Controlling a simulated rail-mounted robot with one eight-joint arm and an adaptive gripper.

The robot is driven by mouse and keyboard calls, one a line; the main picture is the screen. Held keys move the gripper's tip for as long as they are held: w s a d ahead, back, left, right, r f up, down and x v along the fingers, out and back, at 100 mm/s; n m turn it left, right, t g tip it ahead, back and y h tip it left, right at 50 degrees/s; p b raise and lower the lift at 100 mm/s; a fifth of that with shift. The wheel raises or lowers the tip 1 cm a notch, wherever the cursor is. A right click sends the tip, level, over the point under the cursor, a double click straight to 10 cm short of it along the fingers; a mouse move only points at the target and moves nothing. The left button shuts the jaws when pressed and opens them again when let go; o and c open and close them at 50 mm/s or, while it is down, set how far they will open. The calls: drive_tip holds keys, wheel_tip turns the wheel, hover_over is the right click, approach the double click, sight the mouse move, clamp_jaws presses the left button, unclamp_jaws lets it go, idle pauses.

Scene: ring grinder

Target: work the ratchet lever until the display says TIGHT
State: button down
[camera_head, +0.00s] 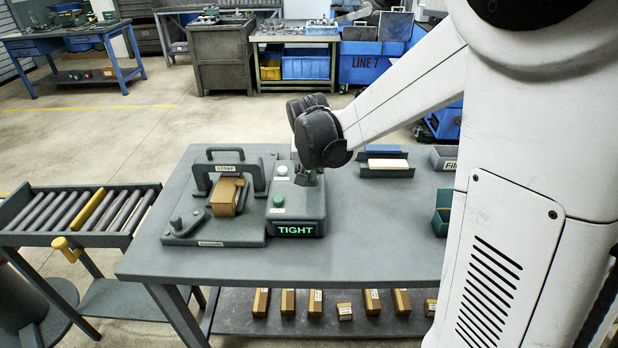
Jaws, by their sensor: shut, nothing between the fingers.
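The display (295,230) on the front of a grey control box reads TIGHT in green letters. The control box (313,205) has a pale round button on top and a small green one near the front. Left of it is a grey fixture (250,232) with an arched frame around a brown block (224,198). A dark knobbed part (176,223) sits at the fixture's left front. I cannot tell for sure which part is the ratchet lever. My gripper (309,179) points down at the back right of the control box, shut and empty, mostly hidden by my wrist.
A roller conveyor (75,215) with one yellow roller adjoins the table's left side. A holder with blue and cream blocks (387,164) stands behind to the right, with grey and green bins at the right edge. The table's (385,240) right middle is clear.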

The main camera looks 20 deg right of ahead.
drive_tip(key=v, duration=1)
drive_tip(key=shift+s+r, duration=0.25)
drive_tip(key=shift+s, duration=0.1)
drive_tip(key=shift+a, duration=0.1)
idle(1.1)
drive_tip(key=s+a+n+t+y+b, duration=0.1)
drive_tip(key=s+a+n, duration=0.1)
drive_tip(key=s, duration=0.9)
drive_tip(key=s+a+f+n+t+b, duration=0.1)
drive_tip(key=s+a+n+t, duration=0.1)
drive_tip(key=s, duration=0.9)
drive_tip(key=shift+s+a+f+n+y, duration=0.2)
drive_tip(key=shift+a+f+n+y, duration=0.1)
drive_tip(key=shift+a+y, duration=0.1)
